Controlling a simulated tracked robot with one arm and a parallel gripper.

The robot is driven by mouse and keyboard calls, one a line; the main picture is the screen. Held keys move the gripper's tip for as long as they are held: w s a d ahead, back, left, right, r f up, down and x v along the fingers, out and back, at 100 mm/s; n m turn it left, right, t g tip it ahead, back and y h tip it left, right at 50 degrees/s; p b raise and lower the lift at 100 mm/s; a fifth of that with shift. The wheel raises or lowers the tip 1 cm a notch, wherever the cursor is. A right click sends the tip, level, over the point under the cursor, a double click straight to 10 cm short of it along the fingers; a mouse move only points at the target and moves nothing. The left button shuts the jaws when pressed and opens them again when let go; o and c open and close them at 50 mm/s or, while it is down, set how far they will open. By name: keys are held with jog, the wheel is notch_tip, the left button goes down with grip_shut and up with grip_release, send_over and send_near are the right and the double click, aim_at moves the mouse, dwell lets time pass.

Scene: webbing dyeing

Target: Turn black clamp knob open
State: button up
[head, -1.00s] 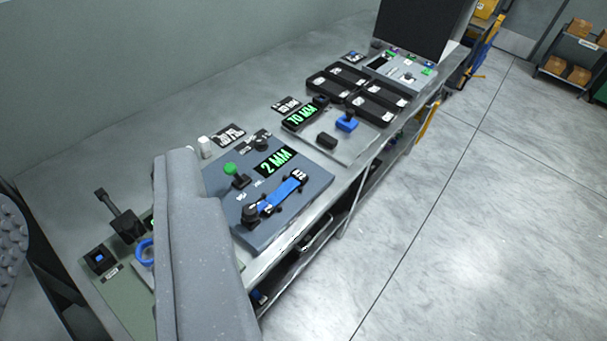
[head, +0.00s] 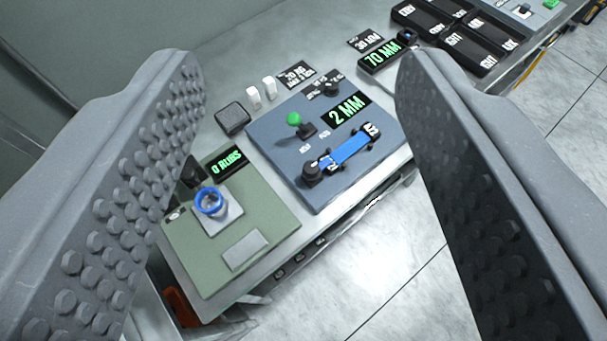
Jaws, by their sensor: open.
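A blue-grey panel (head: 275,143) lies on the bench between my fingers in the picture. Another black knob (head: 331,89) sits at the panel's far edge; I cannot tell from labels which is the clamp knob. A lever with a green ball (head: 294,119) and a display reading 2 MM (head: 346,107) are also on the panel. My gripper (head: 303,68) is wide open and empty, with one studded finger on each side, above the bench and apart from the knobs.
A green panel (head: 265,205) at the near left carries a blue ring (head: 210,201) and a 0 RUBS display (head: 228,162). White pieces (head: 262,92) and a dark block (head: 233,118) stand behind. Black trays (head: 455,35) lie farther right. Open floor (head: 385,255) is at the right.

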jog(key=w+d+f+m+g+p, duration=0.1)
jog(key=w+f+m+g+p, duration=0.25)
jog(key=w, duration=0.55)
jog(key=m+g+p, duration=0.8)
jog(key=g+p, duration=0.3)
jog(key=p, duration=0.1)
send_over(311, 167)
notch_tip(311, 167, down, 28)
jog(key=r, duration=0.1)
notch_tip(311, 167, down, 13)
jog(key=shift+f+p, duration=0.2)
jog(key=shift+p, duration=0.6)
